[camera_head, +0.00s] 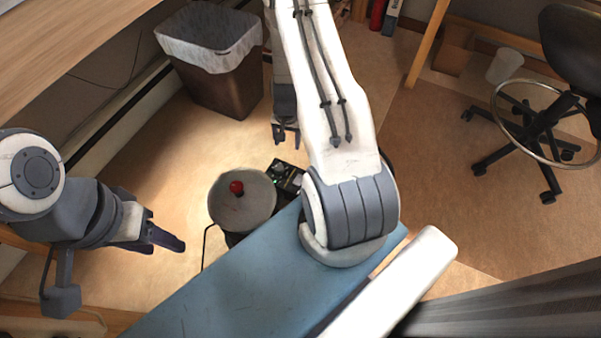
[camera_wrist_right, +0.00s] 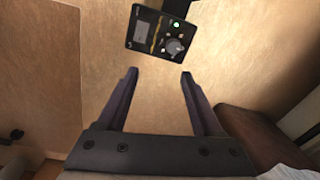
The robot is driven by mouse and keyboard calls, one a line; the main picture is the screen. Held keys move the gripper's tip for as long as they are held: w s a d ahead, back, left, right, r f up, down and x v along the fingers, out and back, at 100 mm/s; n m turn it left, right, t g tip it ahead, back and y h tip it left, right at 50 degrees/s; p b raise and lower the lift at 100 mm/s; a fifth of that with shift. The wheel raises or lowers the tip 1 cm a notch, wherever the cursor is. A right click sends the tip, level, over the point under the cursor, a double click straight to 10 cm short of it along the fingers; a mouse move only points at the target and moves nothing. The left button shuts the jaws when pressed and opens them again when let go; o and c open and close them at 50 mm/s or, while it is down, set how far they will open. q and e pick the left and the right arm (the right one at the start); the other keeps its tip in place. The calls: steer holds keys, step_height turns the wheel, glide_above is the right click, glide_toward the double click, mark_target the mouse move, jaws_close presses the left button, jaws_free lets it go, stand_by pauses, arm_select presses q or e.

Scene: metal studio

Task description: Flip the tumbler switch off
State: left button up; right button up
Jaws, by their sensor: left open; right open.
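A small black switch panel (camera_wrist_right: 160,35) is near the top of the right wrist view, beyond my fingertips. It has a lit green lamp, a grey display area, yellow markings and a round tumbler switch (camera_wrist_right: 174,47) with a short lever. The lever's exact position is too small to tell. In the head view the panel (camera_head: 287,176) is partly hidden behind my right arm. My right gripper (camera_wrist_right: 159,73) is open and empty, apart from the panel; in the head view it (camera_head: 286,140) shows above the panel in the picture. My left gripper (camera_head: 165,242) is open and empty, far left of the panel.
A dark bin (camera_head: 225,85) with a white liner stands on the floor at the upper left. A wheeled black chair (camera_head: 572,75) and a white bucket (camera_head: 505,66) are at the upper right. A wooden tabletop (camera_head: 75,45) fills the upper left corner. Open floor lies between.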

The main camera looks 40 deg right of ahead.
steer(key=s+d+f+m+b, duration=0.1)
steer(key=f+b, duration=0.2)
steer(key=f, duration=0.3)
steer(key=s+d+f+b, duration=0.1)
steer(key=f+b, duration=0.3)
steer(key=f, duration=0.2)
steer(key=s+d+f+m+b, duration=0.1)
steer(key=f+b, duration=0.2)
steer(key=f, duration=0.3)
steer(key=shift+s+f+m+g, duration=0.2)
steer(key=shift+f+m+g, duration=0.05)
steer(key=shift+m+g, duration=0.05)
